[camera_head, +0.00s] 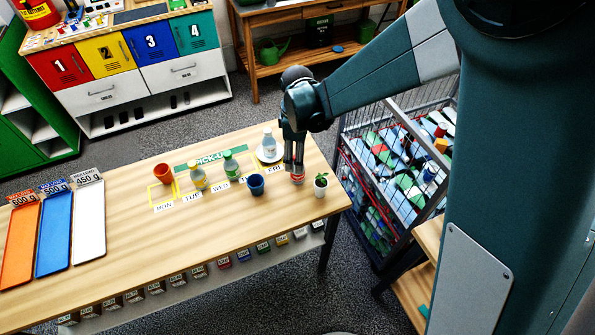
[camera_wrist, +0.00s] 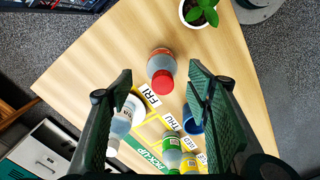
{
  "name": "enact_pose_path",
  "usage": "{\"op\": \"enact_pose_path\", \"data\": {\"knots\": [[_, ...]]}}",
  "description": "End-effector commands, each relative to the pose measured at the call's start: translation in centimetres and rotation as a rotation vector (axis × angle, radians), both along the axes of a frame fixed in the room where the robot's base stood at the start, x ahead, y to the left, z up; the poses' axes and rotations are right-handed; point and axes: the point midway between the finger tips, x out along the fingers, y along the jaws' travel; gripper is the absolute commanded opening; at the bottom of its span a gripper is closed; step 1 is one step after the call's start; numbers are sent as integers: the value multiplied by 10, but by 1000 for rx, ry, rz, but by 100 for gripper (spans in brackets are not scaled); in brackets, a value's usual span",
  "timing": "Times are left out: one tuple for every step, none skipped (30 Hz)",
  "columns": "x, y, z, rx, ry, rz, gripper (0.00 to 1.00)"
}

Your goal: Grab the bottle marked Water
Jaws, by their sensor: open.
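My gripper (camera_head: 293,167) is open and points down over the right end of the table. A red-capped bottle (camera_wrist: 161,68) stands below and between its open fingers in the wrist view; in the head view the fingers partly hide it. A clear bottle with a pale cap (camera_head: 269,144) stands on a white plate (camera_head: 259,157) behind the gripper; it also shows beside the left finger in the wrist view (camera_wrist: 121,121). A green-capped bottle (camera_head: 230,167) and a yellow bottle (camera_head: 197,177) stand further left. No bottle's label is legible, so I cannot tell which says Water.
A blue cup (camera_head: 256,184) stands left of the red-capped bottle, and a potted plant (camera_head: 320,184) right of it near the table edge. An orange cup (camera_head: 163,173) and day cards lie left. Trays fill the table's left end; its middle is clear.

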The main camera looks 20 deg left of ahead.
Motion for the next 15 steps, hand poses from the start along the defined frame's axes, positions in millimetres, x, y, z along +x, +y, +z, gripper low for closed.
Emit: {"op": "enact_pose_path", "data": {"knots": [[0, 0, -4, 0, 0, 0, 49], [0, 0, -5, 0, 0, 0, 49], [0, 0, -6, 0, 0, 0, 49], [0, 0, -7, 0, 0, 0, 49], [0, 0, -7, 0, 0, 0, 49], [0, 0, -7, 0, 0, 0, 49], [0, 0, -7, 0, 0, 0, 49], [0, 0, -7, 0, 0, 0, 49], [0, 0, -7, 0, 0, 0, 49], [0, 0, -7, 0, 0, 0, 49], [0, 0, -7, 0, 0, 0, 49], [0, 0, -7, 0, 0, 0, 49], [0, 0, -7, 0, 0, 0, 49], [0, 0, -7, 0, 0, 0, 49], [-1, 0, -8, 0, 0, 0, 49]]}}
